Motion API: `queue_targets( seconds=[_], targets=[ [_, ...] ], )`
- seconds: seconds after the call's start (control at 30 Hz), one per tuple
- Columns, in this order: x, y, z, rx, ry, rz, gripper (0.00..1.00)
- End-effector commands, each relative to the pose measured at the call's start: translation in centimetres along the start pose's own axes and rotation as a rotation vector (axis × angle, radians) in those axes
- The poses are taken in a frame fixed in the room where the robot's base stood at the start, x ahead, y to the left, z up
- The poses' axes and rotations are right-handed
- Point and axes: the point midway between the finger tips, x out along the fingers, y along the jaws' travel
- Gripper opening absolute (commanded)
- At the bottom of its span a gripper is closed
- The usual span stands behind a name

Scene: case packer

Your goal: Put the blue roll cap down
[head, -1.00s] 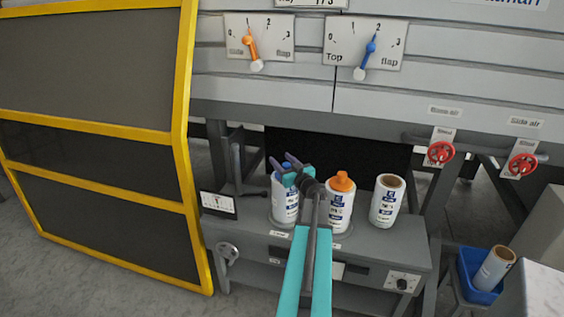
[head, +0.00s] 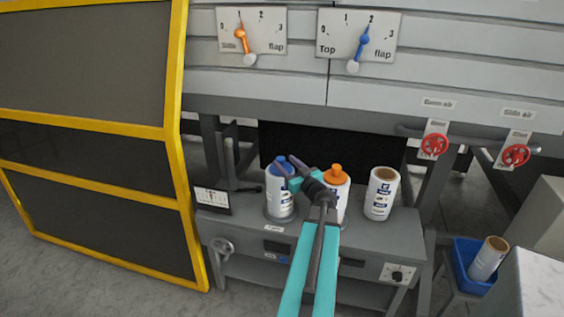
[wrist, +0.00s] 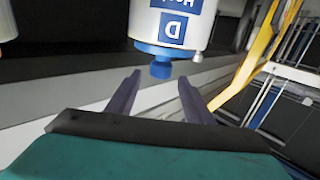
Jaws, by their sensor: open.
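The blue roll cap (head: 281,163) sits on top of the leftmost white label roll (head: 279,199), which stands upright on the grey cabinet. My gripper (head: 287,168) is beside the cap, to its right and near side, and partly covers it. In the wrist view the blue cap (wrist: 160,68) is seated in the end of the roll (wrist: 172,22), which appears upside down. My gripper (wrist: 159,80) is open, its fingertips just short of the cap and on either side of it, with a gap visible. Nothing is held.
A roll with an orange cap (head: 334,185) stands just right, partly behind my gripper. An uncapped roll (head: 381,194) stands farther right on the grey cabinet (head: 395,243). A small panel (head: 213,200) is at the cabinet's left. A blue bin (head: 462,268) holds another roll (head: 489,258).

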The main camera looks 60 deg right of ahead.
Motion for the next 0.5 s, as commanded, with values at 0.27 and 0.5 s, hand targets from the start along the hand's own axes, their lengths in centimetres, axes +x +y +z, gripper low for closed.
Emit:
queue_targets(
  seconds=[0.27, 0.5],
  targets=[
    [-3.1, -0.1, 0.0, 0.001, 0.0, 0.0, 0.47],
    [-4.0, -0.1, 0.0, 0.001, 0.0, -0.001, 0.47]
  ],
)
